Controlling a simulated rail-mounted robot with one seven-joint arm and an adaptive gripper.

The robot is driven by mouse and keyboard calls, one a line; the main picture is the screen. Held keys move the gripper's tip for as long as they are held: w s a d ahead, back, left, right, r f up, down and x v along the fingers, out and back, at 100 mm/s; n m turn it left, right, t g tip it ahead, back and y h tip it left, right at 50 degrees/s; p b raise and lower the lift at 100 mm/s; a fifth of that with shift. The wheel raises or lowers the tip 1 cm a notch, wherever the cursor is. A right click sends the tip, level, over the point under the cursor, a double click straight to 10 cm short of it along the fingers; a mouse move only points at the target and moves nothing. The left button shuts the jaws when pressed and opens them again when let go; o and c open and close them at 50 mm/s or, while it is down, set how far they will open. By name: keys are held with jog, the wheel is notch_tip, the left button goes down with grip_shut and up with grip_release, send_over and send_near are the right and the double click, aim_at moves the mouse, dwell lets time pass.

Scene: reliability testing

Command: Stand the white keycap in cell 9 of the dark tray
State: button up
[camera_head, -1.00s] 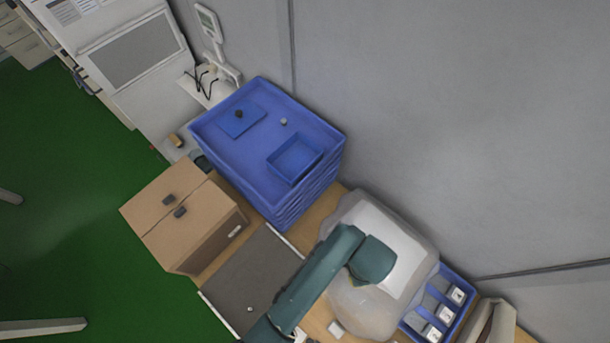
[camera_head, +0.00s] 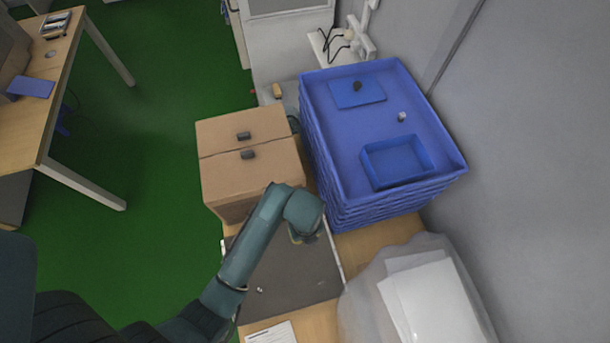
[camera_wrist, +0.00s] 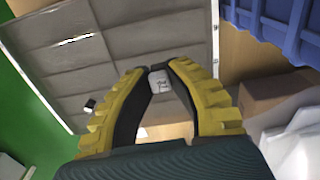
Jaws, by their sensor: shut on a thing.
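The dark tray (camera_head: 285,270) lies on the bench in the head view. In the wrist view its divided grey cells (camera_wrist: 75,60) fill the upper left. My gripper (camera_wrist: 159,76) is shut on the white keycap (camera_wrist: 160,84), which shows a printed face between the yellow-and-black fingers. The keycap is in front of the tray's near right part in that view; its height above the tray cannot be told. In the head view my arm's end is over the tray's far part and hides the keycap. A small light-and-dark piece (camera_wrist: 90,104) sits at another cell.
A cardboard box (camera_head: 225,180) stands beyond the tray, and stacked blue crates (camera_head: 325,130) stand at its far right. A clear plastic bag with white contents (camera_head: 415,295) is at the right. A white paper (camera_head: 272,333) lies near the tray's close edge.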

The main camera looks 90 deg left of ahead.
jog(key=shift+s+a+f, duration=0.15)
jog(key=shift+s+f, duration=0.2)
jog(key=shift+f, duration=0.1)
jog(key=shift+m, duration=0.3)
notch_tip(320, 180, down, 10)
jog(key=shift+r+b, duration=0.2)
jog(key=shift+b, duration=0.5)
jog(key=shift+f, duration=0.15)
jog(key=o, duration=0.7)
notch_tip(320, 180, up, 12)
jog(key=shift+r+p, duration=0.2)
jog(key=shift+p, duration=0.75)
